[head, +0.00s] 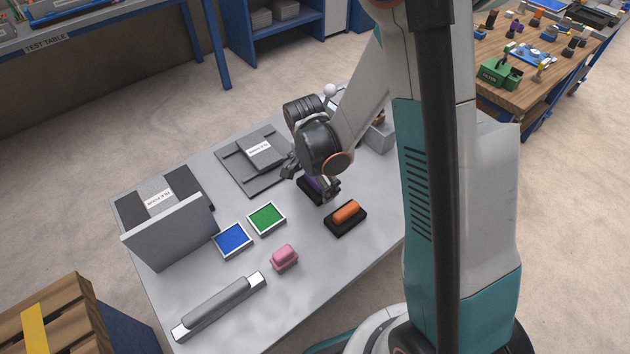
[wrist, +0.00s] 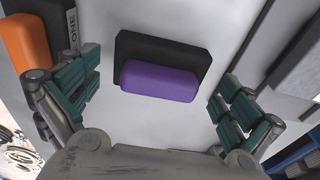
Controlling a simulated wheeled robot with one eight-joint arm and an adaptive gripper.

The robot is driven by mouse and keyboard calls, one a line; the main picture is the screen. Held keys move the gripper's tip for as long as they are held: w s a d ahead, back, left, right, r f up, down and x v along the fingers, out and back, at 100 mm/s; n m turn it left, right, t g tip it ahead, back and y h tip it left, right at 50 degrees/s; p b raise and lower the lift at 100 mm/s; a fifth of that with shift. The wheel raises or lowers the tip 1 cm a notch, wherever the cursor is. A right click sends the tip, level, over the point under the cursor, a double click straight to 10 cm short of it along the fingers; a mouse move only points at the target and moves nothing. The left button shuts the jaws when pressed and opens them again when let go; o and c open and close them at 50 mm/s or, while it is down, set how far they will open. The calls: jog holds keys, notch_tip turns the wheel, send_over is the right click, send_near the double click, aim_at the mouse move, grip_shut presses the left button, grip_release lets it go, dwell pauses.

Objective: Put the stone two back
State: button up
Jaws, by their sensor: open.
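A purple block (wrist: 160,82), probably stone two, rests on a black base (wrist: 140,46) in the wrist view. It lies toward the base's edge nearest my gripper. In the head view the purple block (head: 312,183) is mostly hidden by my gripper (head: 310,178). My gripper is open, with the fingers spread to both sides of the block and apart from it. An orange block (head: 346,211) sits on its own black base (head: 348,226). In the wrist view the orange block (wrist: 24,42) shows beside a label reading "ONE".
A pink block (head: 284,257) lies on the grey table near blue (head: 233,240) and green (head: 267,217) trays. A long grey bar (head: 218,305) is at the front. A grey upright panel (head: 170,235) stands at the left.

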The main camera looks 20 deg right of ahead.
notch_tip(320, 180, up, 10)
jog(key=a+r+p, duration=0.1)
jog(key=p, duration=0.3)
notch_tip(320, 180, up, 12)
jog(key=n+t, duration=0.3)
jog(key=n, duration=0.3)
send_over(312, 188)
jog(key=s, duration=0.6)
jog(key=s+d+r+n+t+y, duration=0.1)
jog(key=s+r+n+t, duration=0.2)
jog(key=s+r+n, duration=0.3)
jog(key=shift+s+n+t, duration=0.3)
jog(key=shift+s+n, duration=0.85)
jog(key=shift+n, duration=0.05)
